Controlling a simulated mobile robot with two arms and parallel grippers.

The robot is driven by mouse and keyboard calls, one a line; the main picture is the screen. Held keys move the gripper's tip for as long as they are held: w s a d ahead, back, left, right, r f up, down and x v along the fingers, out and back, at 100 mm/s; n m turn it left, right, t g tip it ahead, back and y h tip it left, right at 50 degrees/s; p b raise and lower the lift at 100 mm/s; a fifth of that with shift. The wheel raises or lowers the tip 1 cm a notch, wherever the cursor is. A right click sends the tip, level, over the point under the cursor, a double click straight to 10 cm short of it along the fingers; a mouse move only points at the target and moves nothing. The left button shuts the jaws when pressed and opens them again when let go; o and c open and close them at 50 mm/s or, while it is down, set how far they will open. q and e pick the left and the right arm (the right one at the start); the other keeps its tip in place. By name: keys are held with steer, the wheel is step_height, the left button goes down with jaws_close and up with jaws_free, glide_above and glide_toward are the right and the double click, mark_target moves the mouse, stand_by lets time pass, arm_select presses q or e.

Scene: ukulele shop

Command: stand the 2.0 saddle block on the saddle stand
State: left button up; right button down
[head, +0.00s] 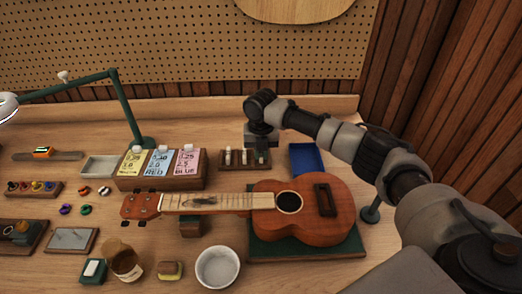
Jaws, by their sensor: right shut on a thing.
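My right gripper (261,153) points down at the right end of a small dark wooden stand (237,167), which looks like the saddle stand. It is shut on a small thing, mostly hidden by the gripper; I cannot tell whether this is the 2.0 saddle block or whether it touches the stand. Two pale upright pieces, one on the left (228,156) and one in the middle (244,156), stand in the stand to the left of the gripper. Their markings are too small to read. My left gripper is not in view.
A ukulele (262,222) lies on a green mat (345,247) in front of the stand. A blue tray (307,161) is just right of the gripper. A holder with several coloured cards (160,184) stands left. A white bowl (218,268) and a jar (124,264) are in front.

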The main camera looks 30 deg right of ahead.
steer(key=c, duration=1.1)
jaws_free()
steer(key=shift+o, duration=0.4)
steer(key=shift+o, duration=1)
steer(key=shift+r+p, duration=3.5)
